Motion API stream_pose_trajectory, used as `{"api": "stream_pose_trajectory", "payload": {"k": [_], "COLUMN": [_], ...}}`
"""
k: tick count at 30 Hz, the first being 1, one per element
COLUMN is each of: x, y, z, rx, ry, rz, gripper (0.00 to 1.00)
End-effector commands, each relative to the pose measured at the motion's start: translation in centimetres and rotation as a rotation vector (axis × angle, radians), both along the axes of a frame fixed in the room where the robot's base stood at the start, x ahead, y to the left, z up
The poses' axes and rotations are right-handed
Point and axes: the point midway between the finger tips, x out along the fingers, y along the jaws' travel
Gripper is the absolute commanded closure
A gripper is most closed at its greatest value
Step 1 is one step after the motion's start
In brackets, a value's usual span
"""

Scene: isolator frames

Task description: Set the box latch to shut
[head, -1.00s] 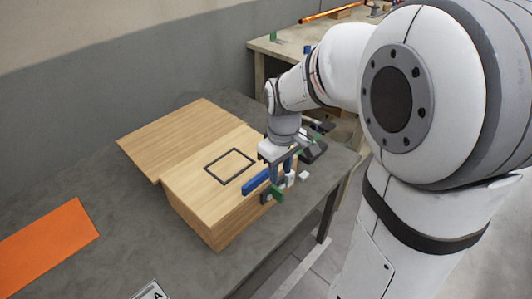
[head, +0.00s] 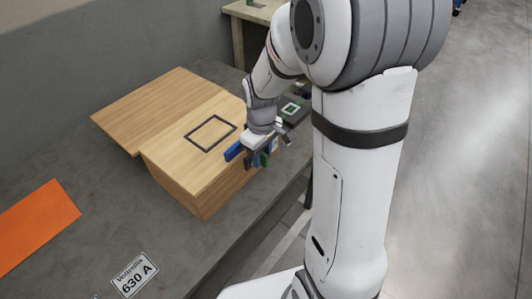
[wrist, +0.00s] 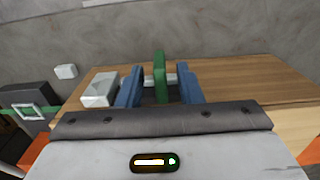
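The wooden box (head: 185,165) stands on the grey table, with a dark square outline on its top. Its latch area is at the right end, largely hidden by my gripper in the head view. A green upright tab (wrist: 159,75), which looks like the latch handle, stands between the two blue fingers of my gripper (wrist: 160,88) in the wrist view. Gaps show on both sides of the tab, so the fingers are open around it. In the head view my gripper (head: 258,152) is at the box's right edge.
A wooden panel (head: 150,105) adjoins the box on the left. An orange sheet (head: 35,225) and a "630 A" label (head: 134,275) lie on the table. A dark device with a pale-framed square (head: 292,110) sits behind my gripper. A white block (wrist: 100,90) is left of the fingers.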

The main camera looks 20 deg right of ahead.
Motion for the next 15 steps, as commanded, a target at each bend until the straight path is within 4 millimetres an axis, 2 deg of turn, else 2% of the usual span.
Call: {"api": "stream_pose_trajectory", "payload": {"k": [2,12,15], "x": [-0.01,0.00,0.00], "y": [0.01,0.03,0.04], "z": [0.02,0.04,0.05], "rx": [0.000,0.000,0.000], "ry": [0.000,0.000,0.000], "rz": [0.000,0.000,0.001], "gripper": [0.68,0.96,1.00]}}
